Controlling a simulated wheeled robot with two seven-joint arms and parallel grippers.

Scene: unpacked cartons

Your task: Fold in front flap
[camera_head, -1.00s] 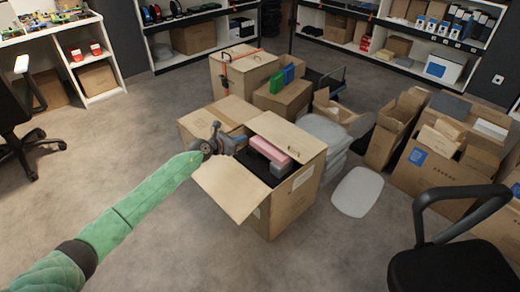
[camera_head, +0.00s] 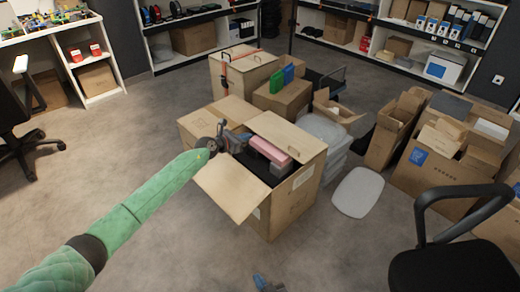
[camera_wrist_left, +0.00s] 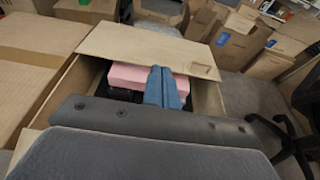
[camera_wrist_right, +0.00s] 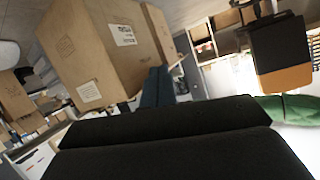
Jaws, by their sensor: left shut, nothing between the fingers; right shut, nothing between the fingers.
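The open carton (camera_head: 290,207) stands mid-floor in the head view, with a pink box (camera_head: 269,151) inside. One flap (camera_head: 228,190) hangs outward and slopes down at its lower left. Another flap (camera_head: 289,135) with a hand hole is at the upper right; it also shows in the left wrist view (camera_wrist_left: 150,47). My left gripper (camera_head: 241,139) is shut and empty over the carton's left rim; its blue fingers (camera_wrist_left: 164,86) appear before the pink box. My right gripper (camera_head: 268,285) is shut and empty at the bottom edge, below the carton; its fingers (camera_wrist_right: 158,84) point towards a carton's labelled side (camera_wrist_right: 90,55).
Another carton (camera_head: 208,121) adjoins the open one at upper left. White plastic bins (camera_head: 322,133) and a white lid (camera_head: 358,192) lie to the right. A black chair (camera_head: 450,268) stands at lower right.

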